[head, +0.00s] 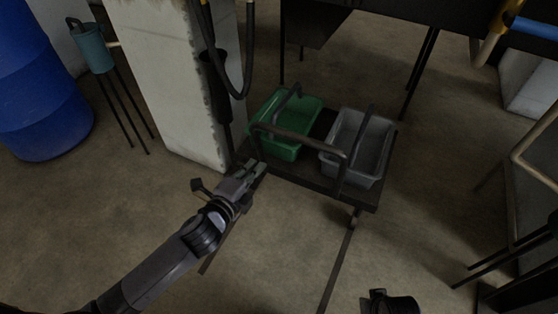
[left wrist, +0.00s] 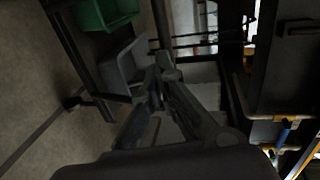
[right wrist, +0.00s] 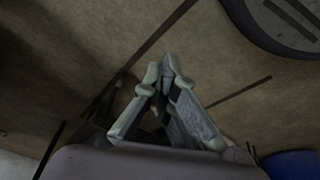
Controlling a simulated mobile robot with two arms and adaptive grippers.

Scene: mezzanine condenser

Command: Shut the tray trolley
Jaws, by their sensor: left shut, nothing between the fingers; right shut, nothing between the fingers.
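The tray trolley (head: 353,198) is a low dark platform with a dark tubular handle (head: 300,142) at its near side. It carries a green tray (head: 285,152) on the left and a grey tray (head: 370,178) on the right. My left gripper (head: 262,167) is shut and empty at the trolley's near left corner; whether it touches is unclear. In the left wrist view the shut fingers (left wrist: 158,75) show near the grey tray (left wrist: 125,68). My right gripper (right wrist: 166,65) is shut and empty above bare floor in its wrist view.
A pale pillar (head: 185,90) with hanging black hoses stands left of the trolley. A blue drum (head: 40,85) and a teal can on thin legs (head: 95,48) are farther left. A dark table stands behind. Dark rails cross the floor in front, which is otherwise mostly clear.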

